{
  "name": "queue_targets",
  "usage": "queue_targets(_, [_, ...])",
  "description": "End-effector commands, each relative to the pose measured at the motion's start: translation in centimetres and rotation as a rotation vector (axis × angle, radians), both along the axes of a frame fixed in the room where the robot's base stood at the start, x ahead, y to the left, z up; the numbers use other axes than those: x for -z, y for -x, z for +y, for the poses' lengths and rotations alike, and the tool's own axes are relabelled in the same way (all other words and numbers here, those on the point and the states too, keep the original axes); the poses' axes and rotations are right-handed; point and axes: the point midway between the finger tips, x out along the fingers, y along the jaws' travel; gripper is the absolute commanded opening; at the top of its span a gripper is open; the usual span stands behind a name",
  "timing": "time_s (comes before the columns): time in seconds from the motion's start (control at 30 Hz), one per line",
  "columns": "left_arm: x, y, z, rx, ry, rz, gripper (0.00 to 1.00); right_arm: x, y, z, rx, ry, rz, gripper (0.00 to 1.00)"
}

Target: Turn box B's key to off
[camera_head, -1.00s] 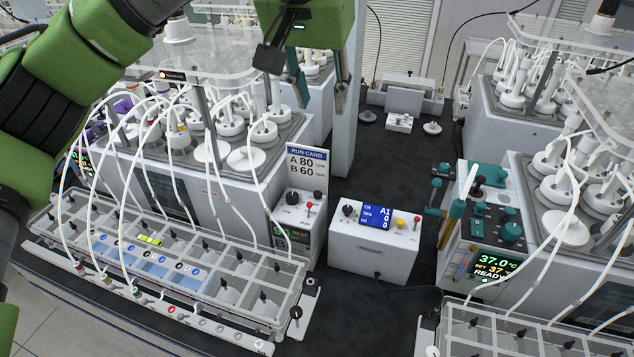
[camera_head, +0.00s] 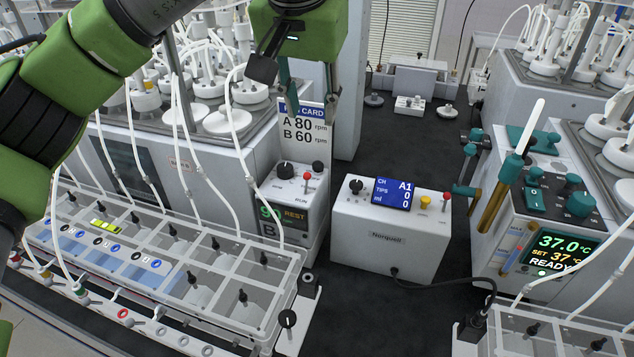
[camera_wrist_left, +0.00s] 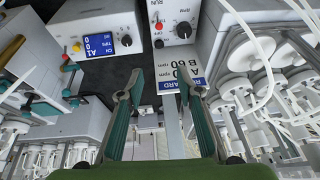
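Box B (camera_head: 288,205) is a small grey box at the middle of the head view, with a large black knob, a smaller black knob, a red-tipped lever and a display showing REST above a letter B. I cannot tell for sure which control is its key. In the left wrist view, box B (camera_wrist_left: 177,12) shows upside down at the top, with a knob and the red lever. My left gripper (camera_head: 309,103) is open and empty, in front of the run card above and behind the box's top. Its fingers also show in the left wrist view (camera_wrist_left: 160,88). My right gripper is not in view.
The run card (camera_head: 302,137) reads A 80, B 60 rpm. A white Nonquelt-like labelled box (camera_head: 385,242) with a blue screen stands to the right. A clear compartment rack (camera_head: 225,262) lies front left. A heater unit (camera_head: 550,225) stands right. Dark bench is free between them.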

Motion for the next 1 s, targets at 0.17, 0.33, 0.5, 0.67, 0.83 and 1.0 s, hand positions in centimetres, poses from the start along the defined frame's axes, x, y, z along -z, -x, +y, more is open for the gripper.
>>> queue_targets(0.17, [1.6, -0.1, 0.0, 0.000, 0.001, -0.001, 0.33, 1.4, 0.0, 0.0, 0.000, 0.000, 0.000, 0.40])
queue_targets(0.33, [3.2, -0.7, -0.1, 0.000, 0.000, 0.002, 0.33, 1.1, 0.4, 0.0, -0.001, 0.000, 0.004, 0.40])
queue_targets(0.5, [6.5, -2.0, -0.3, 0.000, 0.000, 0.004, 0.33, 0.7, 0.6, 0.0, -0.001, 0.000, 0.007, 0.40])
queue_targets(0.67, [9.6, -3.3, -0.5, 0.000, 0.000, 0.003, 0.33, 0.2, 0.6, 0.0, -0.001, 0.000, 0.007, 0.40])
queue_targets(0.83, [12.2, -4.4, -0.7, -0.001, 0.000, 0.001, 0.33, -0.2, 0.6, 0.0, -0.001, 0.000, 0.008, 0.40])
queue_targets(1.0, [13.6, -5.1, -0.9, -0.001, 0.001, -0.001, 0.33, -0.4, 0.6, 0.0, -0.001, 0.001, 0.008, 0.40])
